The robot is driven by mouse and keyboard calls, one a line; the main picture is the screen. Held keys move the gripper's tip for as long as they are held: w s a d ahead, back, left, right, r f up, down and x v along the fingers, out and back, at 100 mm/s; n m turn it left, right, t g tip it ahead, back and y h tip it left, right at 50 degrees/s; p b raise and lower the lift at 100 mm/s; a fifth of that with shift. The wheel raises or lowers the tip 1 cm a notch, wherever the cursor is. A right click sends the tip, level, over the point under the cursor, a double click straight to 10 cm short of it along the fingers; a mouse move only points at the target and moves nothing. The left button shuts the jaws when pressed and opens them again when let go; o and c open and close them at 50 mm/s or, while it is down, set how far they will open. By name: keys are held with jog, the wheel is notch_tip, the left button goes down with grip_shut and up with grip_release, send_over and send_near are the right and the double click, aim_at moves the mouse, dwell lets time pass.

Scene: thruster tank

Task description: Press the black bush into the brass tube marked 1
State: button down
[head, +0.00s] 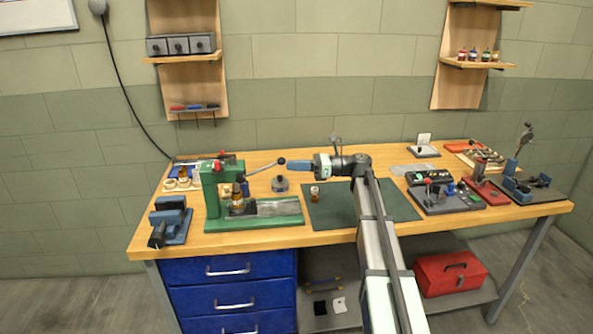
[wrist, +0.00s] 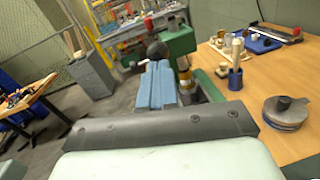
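The green press (head: 211,197) stands at the left of the bench, its lever slanting up to a dark knob (head: 281,161). A brass tube (head: 237,196) stands upright under its ram; it also shows in the wrist view (wrist: 185,77). Another small brass piece (head: 315,195) with a pale band stands on the dark green mat. I cannot read any number, and I cannot make out the black bush. My gripper (head: 289,165) points left at the lever knob. Its blue fingers (wrist: 156,84) look together, with the dark knob (wrist: 157,50) just beyond their tips; contact is unclear.
A blue vise (head: 171,220) stands left of the press. A round grey tin (head: 280,184) sits behind the mat (head: 340,207). Trays and fixtures crowd the right side. My arm crosses above the mat.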

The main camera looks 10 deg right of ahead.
jog(key=a+r+h, duration=0.1)
jog(key=r+h, duration=0.1)
jog(key=r, duration=0.1)
jog(key=a+r+h, duration=0.3)
jog(key=r+h, duration=0.1)
jog(key=r, duration=0.1)
jog(key=shift+a+r+n+g, duration=0.3)
jog(key=shift+n+g, duration=0.1)
jog(key=a+r, duration=0.4)
jog(key=a, duration=0.3)
jog(key=shift+r, duration=0.25)
